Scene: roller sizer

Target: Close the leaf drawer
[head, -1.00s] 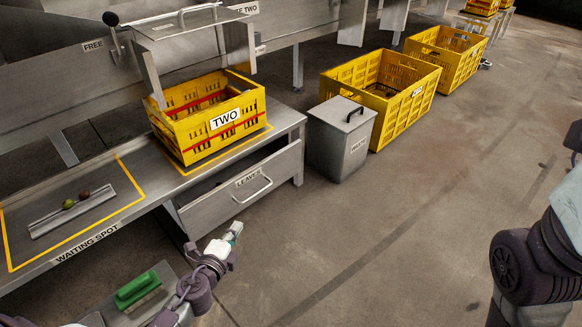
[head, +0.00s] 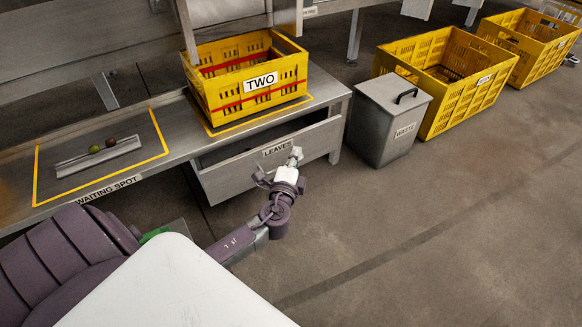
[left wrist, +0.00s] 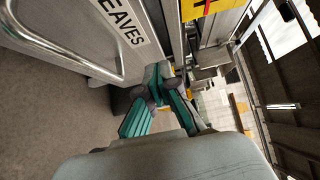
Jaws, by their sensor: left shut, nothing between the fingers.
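The leaf drawer (head: 225,178) under the metal bench stands partly open, with a dark gap above its front panel. Its LEAVES label (head: 278,147) is on the front. My left gripper (head: 296,155) is shut and empty, at the drawer front beside the label; I cannot tell whether it touches. In the left wrist view the green-padded fingers (left wrist: 163,88) are together, beside the drawer front near the label (left wrist: 121,22). The bar handle (left wrist: 62,47) is apart from the fingers, to their left; my gripper and wrist hide it in the head view. My right gripper is out of view.
A yellow crate marked TWO (head: 250,95) stands on the bench above the drawer. A lidded grey waste bin (head: 390,125) stands right of the drawer, with large yellow crates (head: 455,105) beyond. The floor (head: 430,230) in front is clear.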

